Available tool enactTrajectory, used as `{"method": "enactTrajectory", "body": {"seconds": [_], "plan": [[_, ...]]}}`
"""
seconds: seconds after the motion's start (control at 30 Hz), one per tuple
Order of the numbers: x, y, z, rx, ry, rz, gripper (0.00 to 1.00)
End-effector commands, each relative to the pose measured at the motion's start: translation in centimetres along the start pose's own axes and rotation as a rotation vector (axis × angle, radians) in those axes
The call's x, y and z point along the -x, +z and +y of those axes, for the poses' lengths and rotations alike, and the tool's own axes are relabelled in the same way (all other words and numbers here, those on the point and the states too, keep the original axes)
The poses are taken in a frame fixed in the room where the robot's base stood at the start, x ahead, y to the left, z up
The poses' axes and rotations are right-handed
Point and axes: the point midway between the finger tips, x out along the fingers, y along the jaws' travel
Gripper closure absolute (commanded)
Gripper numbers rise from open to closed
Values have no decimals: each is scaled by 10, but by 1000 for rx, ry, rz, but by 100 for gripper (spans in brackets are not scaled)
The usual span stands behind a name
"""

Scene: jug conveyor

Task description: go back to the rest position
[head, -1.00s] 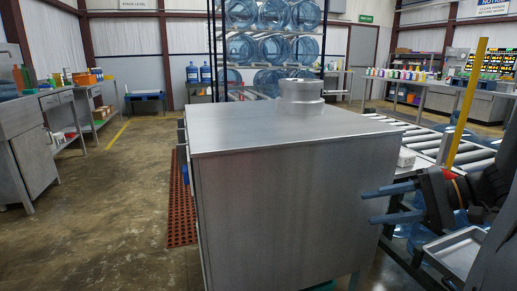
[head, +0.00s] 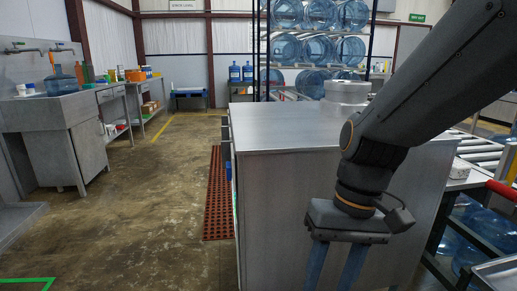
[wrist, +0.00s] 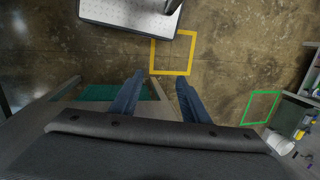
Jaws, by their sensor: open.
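My gripper (head: 337,265) hangs pointing down in front of the grey metal cabinet (head: 290,200) in the head view. Its two blue fingers are apart with nothing between them; their tips are cut off by the lower picture edge. In the wrist view my gripper (wrist: 157,88) also shows open and empty, with concrete floor and part of a yellow floor square (wrist: 172,72) beyond the fingers. My arm hides the right part of the cabinet top and some of the conveyor.
The roller conveyor (head: 480,150) runs at the right, with blue jugs (head: 480,235) below it. A sink counter (head: 85,130) stands at the left. A red mat (head: 219,195) lies beside the cabinet. Open floor (head: 130,220) lies left of it. A green floor square (wrist: 260,108) shows in the wrist view.

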Motion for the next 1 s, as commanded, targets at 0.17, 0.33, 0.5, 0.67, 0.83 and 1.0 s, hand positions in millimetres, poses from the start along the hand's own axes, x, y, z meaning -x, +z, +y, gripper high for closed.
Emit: {"method": "enactTrajectory", "body": {"seconds": [0.17,0.33,0.5,0.67,0.83,1.0], "plan": [[-1,5,-11,77,65,36,58],[-1,9,-19,135,111,70,58],[1,11,-25,178,144,100,58],[12,12,-19,150,146,99,58],[23,12,-14,125,150,101,58],[38,13,-6,92,154,103,58]]}}
